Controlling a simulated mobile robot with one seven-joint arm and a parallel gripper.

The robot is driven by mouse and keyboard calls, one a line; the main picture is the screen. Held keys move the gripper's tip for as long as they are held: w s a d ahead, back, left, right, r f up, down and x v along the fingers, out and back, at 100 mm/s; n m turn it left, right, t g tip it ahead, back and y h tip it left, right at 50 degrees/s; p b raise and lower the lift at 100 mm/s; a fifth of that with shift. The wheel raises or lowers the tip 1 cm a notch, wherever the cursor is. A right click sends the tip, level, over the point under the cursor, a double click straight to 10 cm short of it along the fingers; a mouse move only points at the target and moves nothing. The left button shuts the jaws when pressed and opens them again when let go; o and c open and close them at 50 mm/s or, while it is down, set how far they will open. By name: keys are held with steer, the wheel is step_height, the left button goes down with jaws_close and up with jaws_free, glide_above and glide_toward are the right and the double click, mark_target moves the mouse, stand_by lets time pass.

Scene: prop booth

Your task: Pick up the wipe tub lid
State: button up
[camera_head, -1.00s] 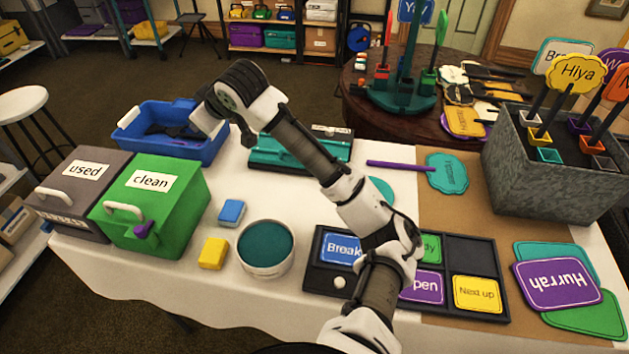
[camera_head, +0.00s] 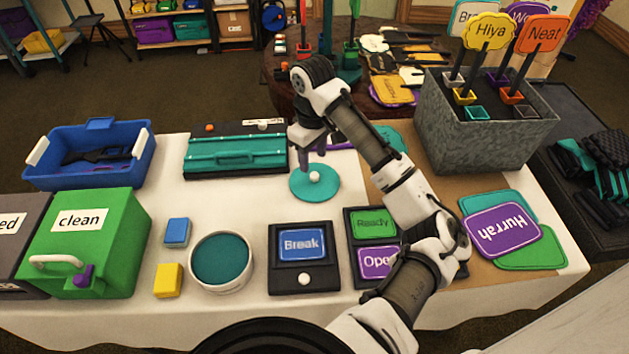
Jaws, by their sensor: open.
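The wipe tub lid (camera_head: 325,190) is a flat teal disc with a small white knob, lying on the white tablecloth in the middle of the table. My gripper (camera_head: 311,160) points down just behind and above the knob, with its fingers open and nothing seen between them. I cannot tell whether a fingertip touches the lid. The round white wipe tub (camera_head: 221,287) stands nearer the front, to the left of the lid, and shows a teal inside.
A teal case (camera_head: 235,155) lies left of my gripper. Black panels with a Break sign (camera_head: 302,245) and a Ready sign (camera_head: 374,226) lie in front. A grey planter (camera_head: 480,140) stands at right, a green clean box (camera_head: 85,240) at left.

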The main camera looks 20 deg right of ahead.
mark_target(315, 174)
steer(key=shift+w+d+f+p, duration=0.15)
steer(key=shift+f+p, duration=0.3)
steer(key=shift+f, duration=1.2)
steer(key=shift+w+d+f+p, duration=0.15)
steer(key=shift+f+p, duration=0.25)
steer(key=shift+f, duration=1.25)
jaws_close()
steer(key=shift+r, duration=0.1)
